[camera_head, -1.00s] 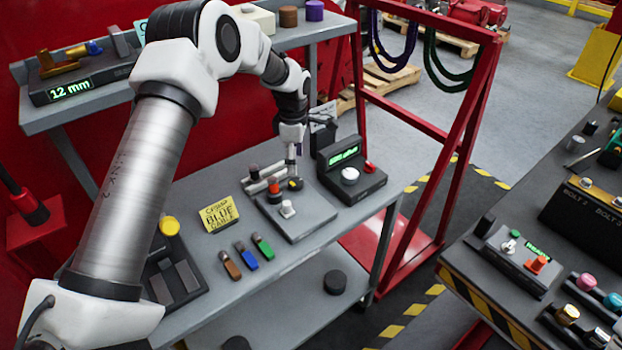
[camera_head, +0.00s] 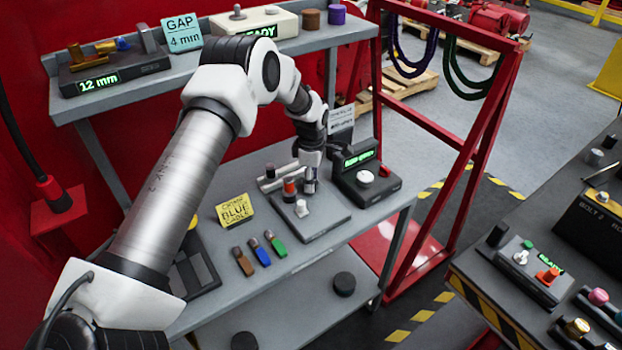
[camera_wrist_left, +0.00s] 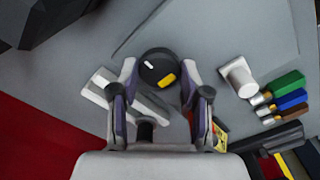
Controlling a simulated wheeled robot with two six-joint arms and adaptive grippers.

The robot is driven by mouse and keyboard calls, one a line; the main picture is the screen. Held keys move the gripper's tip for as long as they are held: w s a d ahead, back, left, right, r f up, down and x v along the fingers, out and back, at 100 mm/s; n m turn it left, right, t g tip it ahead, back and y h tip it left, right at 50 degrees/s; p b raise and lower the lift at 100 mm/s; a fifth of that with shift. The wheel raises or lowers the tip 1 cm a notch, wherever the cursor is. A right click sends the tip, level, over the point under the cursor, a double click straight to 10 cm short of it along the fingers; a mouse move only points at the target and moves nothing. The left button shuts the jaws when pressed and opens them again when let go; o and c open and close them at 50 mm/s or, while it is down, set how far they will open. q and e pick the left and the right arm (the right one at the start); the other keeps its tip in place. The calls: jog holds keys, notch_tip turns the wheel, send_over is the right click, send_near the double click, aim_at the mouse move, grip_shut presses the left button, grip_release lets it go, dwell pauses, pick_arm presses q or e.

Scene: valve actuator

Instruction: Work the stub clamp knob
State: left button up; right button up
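In the left wrist view a round black knob (camera_wrist_left: 158,68) with a white mark and a yellow mark lies between the fingertips of my left gripper (camera_wrist_left: 161,76). The fingers are apart, with a visible space on each side; contact is not seen. In the head view my left gripper (camera_head: 310,184) points down over the dark fixture plate (camera_head: 322,222) and hides the black knob. My right gripper is not in view.
A control box (camera_head: 366,183) with a green display stands close right of my gripper. Pale bars (camera_head: 280,177) lie behind the post. Brown, blue and green connectors (camera_head: 260,252) and a yellow card (camera_head: 235,210) are to the left. A red frame (camera_head: 470,140) stands right of the bench.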

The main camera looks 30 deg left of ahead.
pick_arm(q)
jog(key=shift+f, duration=0.15)
jog(key=shift+c, duration=1.3)
